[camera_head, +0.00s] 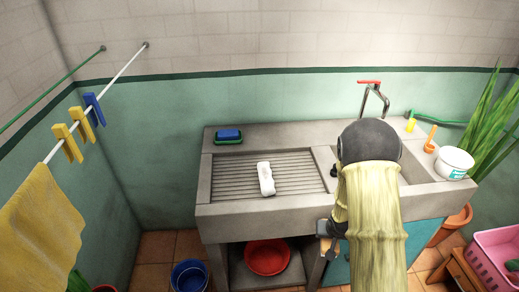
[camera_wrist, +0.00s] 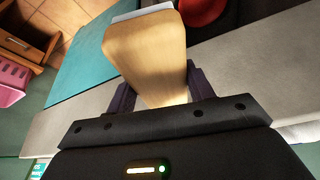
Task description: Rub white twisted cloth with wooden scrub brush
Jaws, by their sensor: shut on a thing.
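The white twisted cloth (camera_head: 265,179) lies on the ribbed washboard (camera_head: 225,182) of the stone sink, in the middle of the head view. My gripper (camera_wrist: 160,92) is shut on the wooden scrub brush (camera_wrist: 148,55), a pale wood block with a light strip at its far end, in the wrist view. In the head view my gripper (camera_head: 328,236) is in front of the sink's front edge, low and to the right of the cloth, apart from it.
A blue soap bar (camera_head: 229,134) in a green dish sits on the back left ledge. A tap (camera_head: 372,98) and a white tub (camera_head: 454,162) stand at the right. A red basin (camera_head: 267,257) is below. The washboard around the cloth is clear.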

